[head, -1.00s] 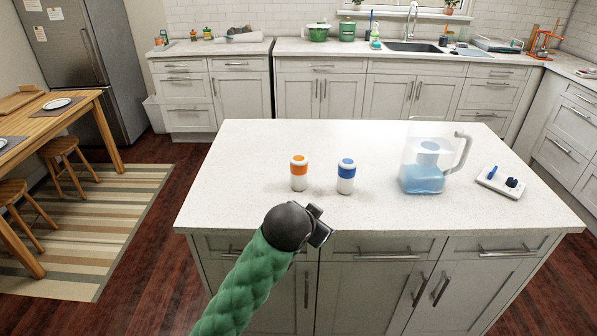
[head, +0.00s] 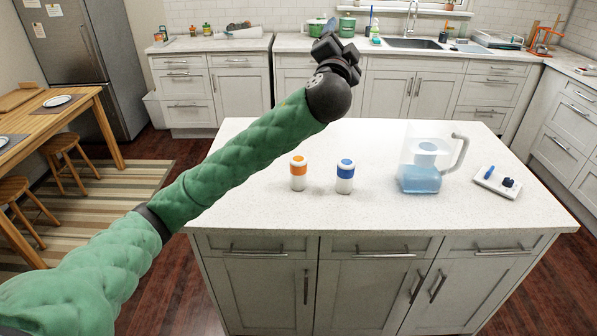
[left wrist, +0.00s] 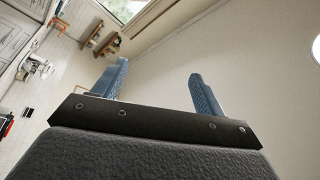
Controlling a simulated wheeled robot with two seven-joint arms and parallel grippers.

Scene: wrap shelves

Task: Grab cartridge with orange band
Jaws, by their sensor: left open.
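The cartridge with the orange band (head: 298,173) is a small white cylinder standing upright on the white island counter (head: 260,215). A similar cartridge with a blue band (head: 345,176) stands upright to its right, apart from it. My left gripper (head: 330,38) is raised high, above and beyond the cartridges in the head view, and touches neither. In the left wrist view its two blue fingers (left wrist: 160,88) are spread with nothing between them, facing the wall and ceiling. My right gripper is not in view.
A clear pitcher (head: 421,179) with blue water stands right of the cartridges. A small white tray (head: 497,183) with dark blue items lies further right. The counter's front and left are clear. A wooden table (head: 60,112) and stools stand at left.

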